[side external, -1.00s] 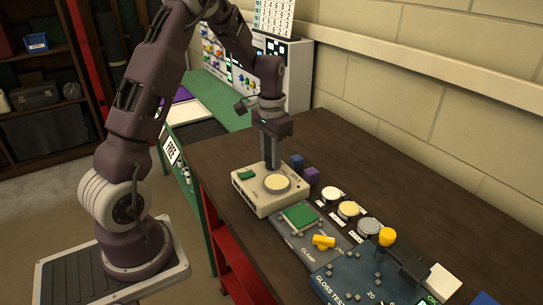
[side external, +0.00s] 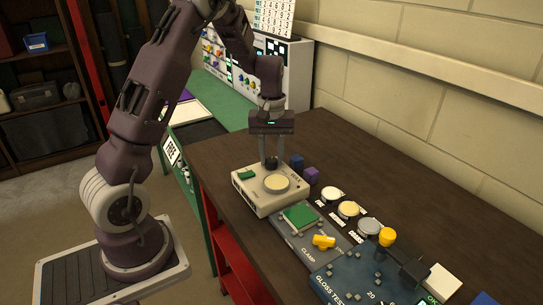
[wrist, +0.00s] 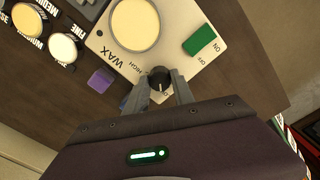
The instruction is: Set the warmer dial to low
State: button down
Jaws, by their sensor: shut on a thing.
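The wax warmer is a cream box (side external: 245,193) on the dark wooden bench, with a round pale wax pot on top. It also shows in the wrist view (wrist: 180,55). Its dial, a small black knob (wrist: 160,78), sits near a corner, with HIGH lettered beside it and another label partly hidden by the fingers. A small light mark shows at the knob's lower side, but its exact setting is too small to read. My gripper (wrist: 162,88) is shut on the dial, one finger on each side. In the side view my gripper (side external: 271,162) points straight down at the warmer's back edge.
A green switch (wrist: 199,39) marked ON and OFF is on the warmer. A purple block (side external: 311,175) and a blue block (side external: 297,161) stand close behind. Round tins (side external: 348,209), a clamp plate (side external: 325,258) and a gloss tester (side external: 359,279) lie to the right.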

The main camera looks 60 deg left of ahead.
aim_at(271, 160)
jog(key=shift+n, duration=1.1)
jog(key=c, duration=1.1)
grip_release()
notch_tip(271, 160, up, 7)
jog(key=shift+r, duration=0.1)
